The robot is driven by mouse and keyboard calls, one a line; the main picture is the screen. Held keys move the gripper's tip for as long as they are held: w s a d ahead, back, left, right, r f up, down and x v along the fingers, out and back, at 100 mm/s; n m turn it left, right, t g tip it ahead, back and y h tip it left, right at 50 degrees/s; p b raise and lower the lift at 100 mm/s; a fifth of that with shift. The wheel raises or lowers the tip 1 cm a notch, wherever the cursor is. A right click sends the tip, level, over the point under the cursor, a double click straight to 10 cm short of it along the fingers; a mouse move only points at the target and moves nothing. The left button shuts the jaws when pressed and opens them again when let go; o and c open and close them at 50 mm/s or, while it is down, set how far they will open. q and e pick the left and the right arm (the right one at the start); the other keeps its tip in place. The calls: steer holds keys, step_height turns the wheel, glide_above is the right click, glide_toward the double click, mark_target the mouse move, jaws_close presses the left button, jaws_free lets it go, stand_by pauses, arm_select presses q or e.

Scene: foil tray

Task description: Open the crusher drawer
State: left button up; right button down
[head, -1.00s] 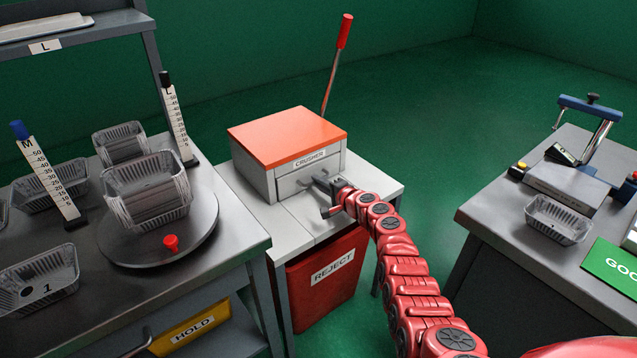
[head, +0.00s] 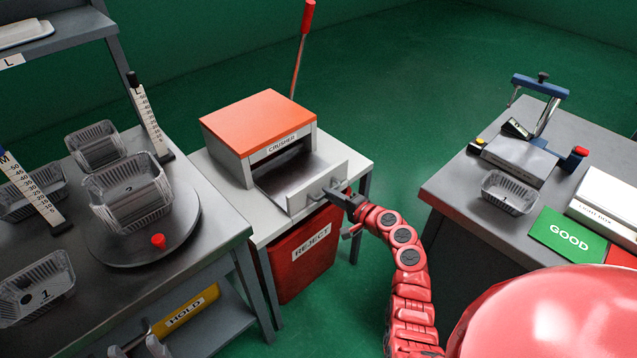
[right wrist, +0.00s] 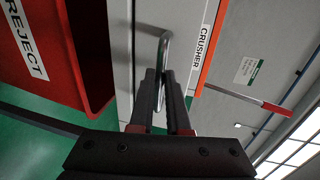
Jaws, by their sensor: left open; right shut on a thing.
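The crusher (head: 260,125) is a light grey box with an orange top. Its drawer (head: 322,186) is pulled out toward the front right, and its tray inside shows dark and empty. My right gripper (head: 340,196) is shut on the metal bar handle (right wrist: 165,48) on the drawer front. In the right wrist view the two dark fingers (right wrist: 164,85) lie on either side of the handle.
A red REJECT bin (head: 300,262) stands below the open drawer. A bench (head: 225,225) with a turntable and trays is at left. Another bench (head: 455,190) with a press, tray and green GOOD mat is at right. Green floor (head: 400,100) lies between.

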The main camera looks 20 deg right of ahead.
steer(key=shift+s+d, duration=0.25)
steer(key=shift+s, duration=0.45)
steer(key=c, duration=0.9)
jaws_free()
steer(key=v, duration=1.7)
steer(key=shift+s, duration=0.2)
steer(key=shift+w, duration=0.1)
